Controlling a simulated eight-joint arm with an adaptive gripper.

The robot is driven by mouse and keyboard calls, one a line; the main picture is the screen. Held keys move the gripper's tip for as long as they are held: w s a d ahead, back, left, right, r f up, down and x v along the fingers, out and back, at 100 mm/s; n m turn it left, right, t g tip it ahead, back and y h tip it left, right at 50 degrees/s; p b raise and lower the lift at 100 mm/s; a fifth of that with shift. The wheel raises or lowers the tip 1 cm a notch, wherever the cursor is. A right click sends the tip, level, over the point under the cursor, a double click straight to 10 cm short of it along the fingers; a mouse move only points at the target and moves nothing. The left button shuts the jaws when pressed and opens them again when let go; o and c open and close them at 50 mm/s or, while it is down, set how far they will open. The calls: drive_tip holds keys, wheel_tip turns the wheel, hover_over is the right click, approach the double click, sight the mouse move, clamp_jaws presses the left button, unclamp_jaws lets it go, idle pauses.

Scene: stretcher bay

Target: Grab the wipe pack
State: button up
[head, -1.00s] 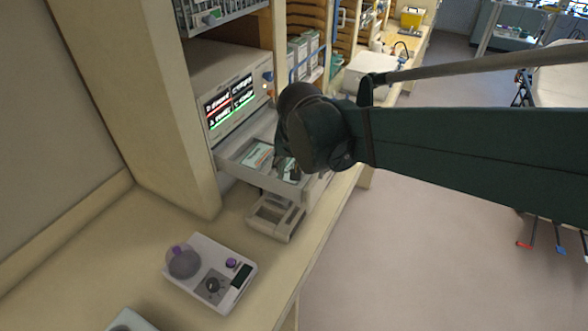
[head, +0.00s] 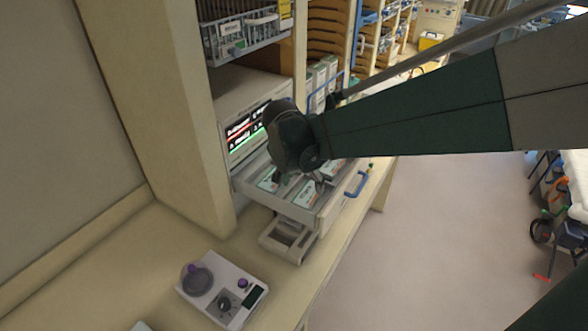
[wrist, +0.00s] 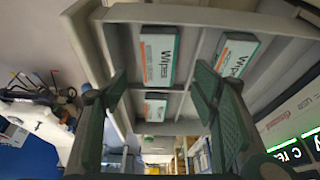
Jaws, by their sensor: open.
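Three white wipe packs with green and orange edging lie in an open drawer (head: 240,184). In the wrist view, one pack (wrist: 158,57) is at the upper middle, one (wrist: 235,54) at the upper right, and a smaller-looking one (wrist: 155,108) lower down. The head view shows packs at the drawer's left (head: 268,181), front (head: 304,194) and right (head: 333,171). My gripper (wrist: 160,85) is open and empty over the drawer, its fingers either side of the middle packs in the wrist view. My arm hides part of the drawer in the head view.
Thin dividers split the drawer, which has a blue handle (head: 357,184). A device with a lit screen (head: 245,128) stands behind it.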

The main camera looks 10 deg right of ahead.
sight(309, 193)
drive_tip(key=shift+d+f, duration=0.1)
drive_tip(key=shift+f, duration=0.05)
drive_tip(key=shift+x, duration=1.15)
drive_tip(key=shift+f, duration=0.1)
drive_tip(key=shift+x, duration=2.5)
drive_tip(key=shift+d, duration=0.1)
drive_tip(key=c, duration=1)
